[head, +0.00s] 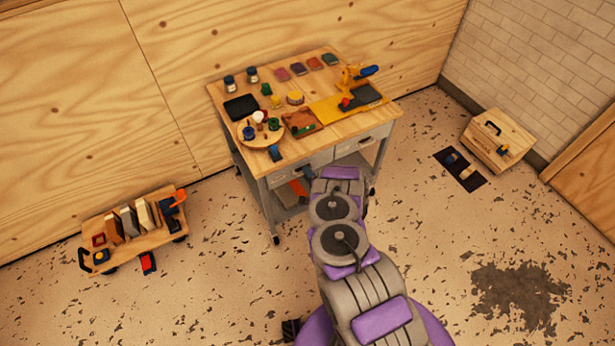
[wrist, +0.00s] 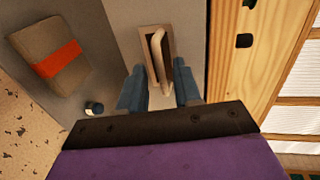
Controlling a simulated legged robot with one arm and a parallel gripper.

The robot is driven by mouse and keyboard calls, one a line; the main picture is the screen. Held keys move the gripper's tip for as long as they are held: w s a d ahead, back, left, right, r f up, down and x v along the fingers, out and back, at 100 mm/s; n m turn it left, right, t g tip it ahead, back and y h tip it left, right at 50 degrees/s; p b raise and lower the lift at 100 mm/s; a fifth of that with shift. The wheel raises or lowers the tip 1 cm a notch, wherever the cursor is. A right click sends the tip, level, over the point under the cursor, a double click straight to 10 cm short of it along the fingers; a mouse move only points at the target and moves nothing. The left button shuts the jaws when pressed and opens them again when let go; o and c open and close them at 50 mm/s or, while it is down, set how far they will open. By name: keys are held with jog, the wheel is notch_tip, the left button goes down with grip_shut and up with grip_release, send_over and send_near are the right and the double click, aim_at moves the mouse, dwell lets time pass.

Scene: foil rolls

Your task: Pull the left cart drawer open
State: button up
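The wooden cart (head: 222,100) stands against the plywood wall with two grey drawers under its top. The left drawer (head: 290,171) looks shut; my arm and gripper partly cover its front. The right drawer (head: 362,143) also looks shut. My gripper (head: 308,173) is at the left drawer's front. In the wrist view my gripper (wrist: 160,72) is open, its two blue-grey fingers on either side of the pale drawer handle (wrist: 157,50). Gaps show between handle and fingers. The handle sits on a brown plate on the grey drawer front (wrist: 128,18).
The cart top holds a round tray (head: 246,141), jars, coloured blocks and a yellow tool (head: 355,75). A banded box (wrist: 48,60) lies on the lower shelf. A low trolley (head: 130,245) stands left, a wooden box (head: 490,150) right.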

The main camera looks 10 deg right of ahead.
jog(key=shift+w, duration=0.2)
jog(key=c, duration=0.6)
grip_shut()
jog(key=shift+s+f, duration=0.1)
dwell(0.7)
